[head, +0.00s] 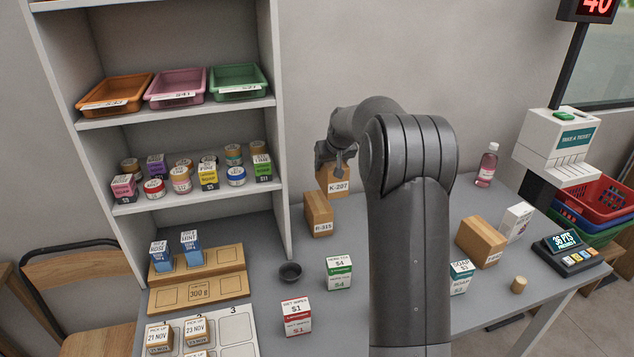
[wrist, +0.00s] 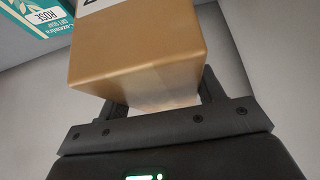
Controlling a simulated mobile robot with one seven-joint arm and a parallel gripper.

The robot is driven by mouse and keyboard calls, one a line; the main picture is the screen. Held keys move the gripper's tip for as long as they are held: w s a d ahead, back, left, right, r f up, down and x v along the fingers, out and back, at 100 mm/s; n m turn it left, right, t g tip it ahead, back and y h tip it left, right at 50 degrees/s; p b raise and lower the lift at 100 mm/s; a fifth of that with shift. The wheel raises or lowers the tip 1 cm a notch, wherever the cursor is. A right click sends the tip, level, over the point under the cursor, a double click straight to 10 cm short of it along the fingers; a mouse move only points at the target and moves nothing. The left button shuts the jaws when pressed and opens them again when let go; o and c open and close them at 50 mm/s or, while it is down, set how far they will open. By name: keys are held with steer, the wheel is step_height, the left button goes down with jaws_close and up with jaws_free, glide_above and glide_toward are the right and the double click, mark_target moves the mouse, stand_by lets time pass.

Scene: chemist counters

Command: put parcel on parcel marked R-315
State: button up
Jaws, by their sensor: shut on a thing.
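My gripper (head: 337,165) is shut on a brown parcel (head: 333,182) labelled K-207 and holds it from above, near the back wall. The held parcel fills the middle of the wrist view (wrist: 140,55), between the two fingers (wrist: 165,106). The parcel marked R-315 (head: 318,212) stands upright on the counter, just left of and nearer than the held parcel. The held parcel looks raised behind and beside it; I cannot tell whether they touch.
The shelf unit (head: 282,130) rises at the left.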

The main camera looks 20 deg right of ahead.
steer(key=shift+w+a+f, duration=0.45)
steer(key=shift+a+f, duration=0.1)
steer(key=shift+f, duration=0.55)
steer(key=shift+w+a+f, duration=0.45)
steer(key=shift+a+f, duration=0.15)
steer(key=shift+f, duration=0.5)
steer(key=shift+w+a+f, duration=0.45)
steer(key=shift+a+f, duration=0.1)
steer(key=shift+f, duration=0.55)
steer(key=shift+f, duration=0.15)
steer(key=o, duration=1.2)
steer(key=shift+c, duration=0.2)
